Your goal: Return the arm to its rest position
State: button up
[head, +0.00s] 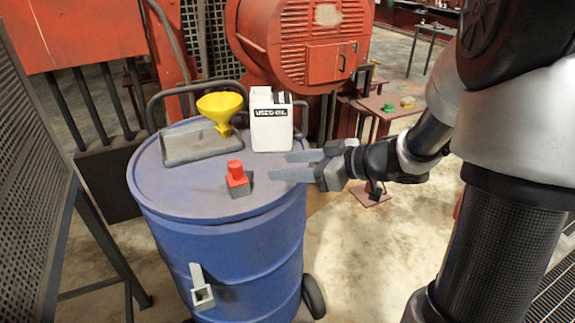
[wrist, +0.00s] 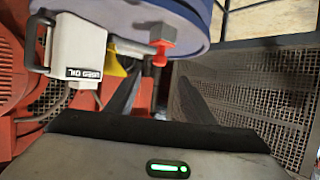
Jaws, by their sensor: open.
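My gripper (head: 292,166) is open and empty at the right side of the blue drum (head: 240,260). Its two grey fingers point left over the edge of the drum's lid, with a gap between them. In the wrist view the fingers (wrist: 160,95) reach away from the palm, spread apart with nothing held between them. My arm comes in from the right in the head view. A red-topped grey block (head: 237,178) stands on the lid to the left of the fingertips, apart from them. It also shows in the wrist view (wrist: 162,48).
A white USED OIL container (head: 270,122), a yellow funnel (head: 219,107) and a grey tray (head: 185,147) sit on the lid. A red engine (head: 300,45) stands behind. A perforated panel (head: 30,170) is at left. Open floor (head: 370,250) lies between drum and arm.

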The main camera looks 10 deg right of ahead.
jog(key=shift+w, duration=0.1)
jog(key=w+d+r+m+t+h, duration=0.3)
jog(key=d+r+m+t+h, duration=0.2)
jog(key=d+r+h, duration=0.4)
jog(key=s+a+f+m+g, duration=0.1)
jog(key=s+a+m+g, duration=0.1)
jog(key=s, duration=1)
jog(key=s+a+f+m+g+h, duration=0.1)
jog(key=s+g, duration=0.4)
jog(key=s, duration=0.8)
jog(key=shift+a+f+m+g+h, duration=0.3)
jog(key=shift+a+f+m, duration=0.25)
jog(key=shift+a+m, duration=0.5)
jog(key=shift+d, duration=0.2)
